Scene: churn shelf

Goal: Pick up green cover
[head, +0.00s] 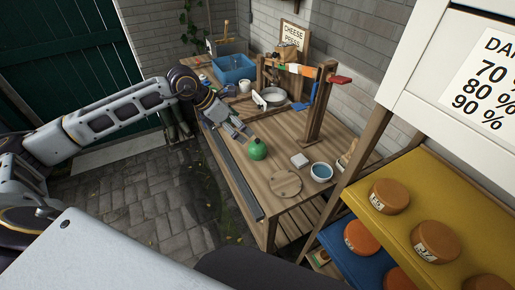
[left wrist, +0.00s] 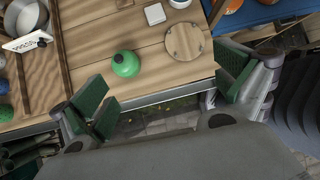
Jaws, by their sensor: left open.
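The green cover (head: 257,150) is a small round green piece with a dark knob on top. It sits on the wooden table near its front edge. It also shows in the left wrist view (left wrist: 126,63), left of centre and beyond the fingers. My left gripper (head: 243,132) is beside the cover in the head view, apart from it as far as I can tell. In the left wrist view the two green-padded fingers (left wrist: 165,88) are spread wide with nothing between them. My right gripper is not in view.
A round wooden board (head: 286,184), a white block (head: 299,160) and a blue-filled bowl (head: 321,172) are near the cover. A wooden press frame (head: 318,105) rises behind. A dark rail (head: 235,175) runs along the front edge. A shelf with orange rounds (head: 435,241) stands right.

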